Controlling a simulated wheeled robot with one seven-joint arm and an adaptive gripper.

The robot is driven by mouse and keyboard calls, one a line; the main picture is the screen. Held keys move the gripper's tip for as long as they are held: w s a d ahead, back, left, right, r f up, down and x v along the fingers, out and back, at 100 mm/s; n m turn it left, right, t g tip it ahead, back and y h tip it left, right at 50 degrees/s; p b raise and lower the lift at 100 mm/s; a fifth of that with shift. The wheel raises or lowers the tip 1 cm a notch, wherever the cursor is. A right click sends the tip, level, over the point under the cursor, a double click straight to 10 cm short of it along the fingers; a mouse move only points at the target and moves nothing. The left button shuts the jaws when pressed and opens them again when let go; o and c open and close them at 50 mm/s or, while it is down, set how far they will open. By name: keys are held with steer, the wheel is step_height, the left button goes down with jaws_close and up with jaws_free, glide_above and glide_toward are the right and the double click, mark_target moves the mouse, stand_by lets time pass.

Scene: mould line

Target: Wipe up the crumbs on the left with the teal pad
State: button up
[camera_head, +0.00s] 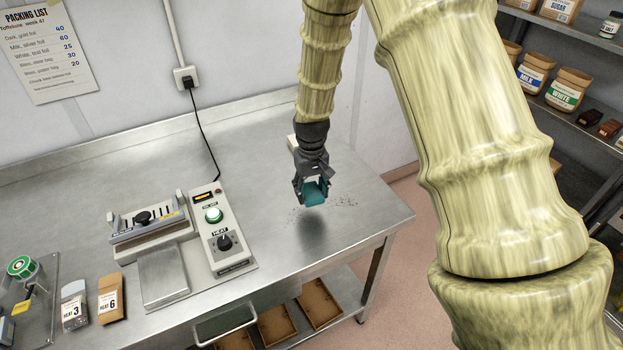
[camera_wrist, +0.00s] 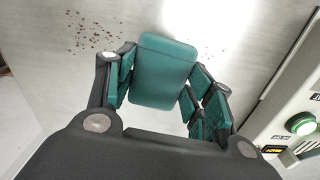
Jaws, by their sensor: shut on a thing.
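The teal pad (camera_head: 316,193) is held between the fingers of my gripper (camera_head: 312,187), which is shut on it. It appears a little above the steel table, with a shadow below. In the wrist view the pad (camera_wrist: 162,70) spans the gap between the fingers of my gripper (camera_wrist: 163,85). Two patches of dark crumbs lie on the table. The left crumbs (camera_head: 296,213) are just left of the pad in the head view, perhaps partly hidden by it. The right crumbs (camera_head: 346,200) lie clear to its right. Both patches also show in the wrist view, beyond the pad.
A sealer (camera_head: 150,222) and a control box (camera_head: 219,235) with a green button stand left of the crumbs. A cable runs from the box to the wall socket. A pale object (camera_head: 292,142) is partly hidden behind my gripper. The table's right edge (camera_head: 400,222) is near.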

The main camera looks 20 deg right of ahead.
steer(key=shift+a+r+p, duration=0.1)
steer(key=shift+r+p, duration=0.5)
steer(key=shift+r, duration=0.65)
steer(key=shift+s+f, duration=0.1)
